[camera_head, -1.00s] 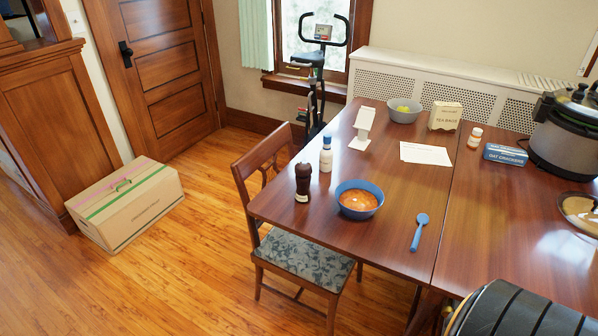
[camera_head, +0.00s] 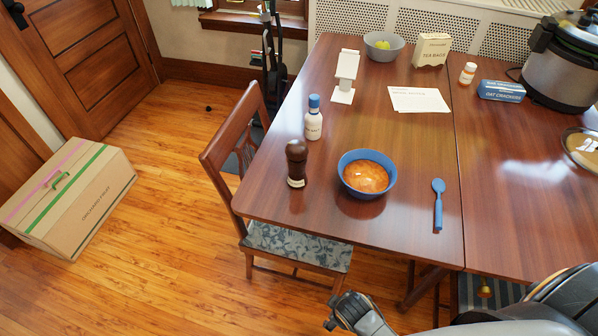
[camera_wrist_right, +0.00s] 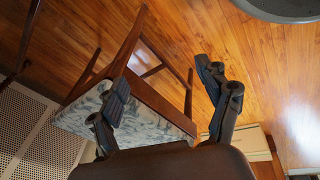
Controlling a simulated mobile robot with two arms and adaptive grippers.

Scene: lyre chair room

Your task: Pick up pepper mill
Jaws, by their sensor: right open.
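The dark brown pepper mill (camera_head: 296,165) stands upright near the left front edge of the wooden table (camera_head: 415,150) in the head view. The blue bowl of orange soup (camera_head: 367,174) is to its right, and a white bottle with a blue cap (camera_head: 313,118) stands behind it. My right gripper (camera_wrist_right: 163,80) is open and empty in the right wrist view, with the chair and floor beyond its fingers. The pepper mill does not show in that view. Part of my arm shows at the bottom of the head view, well in front of the table. My left gripper is not in view.
A wooden chair (camera_head: 298,245) with a patterned seat stands at the table's left front. A blue spoon (camera_head: 438,203) lies right of the bowl. A white stand (camera_head: 345,75) and paper sheet (camera_head: 418,99) are farther back. A cardboard box (camera_head: 75,200) sits on the floor.

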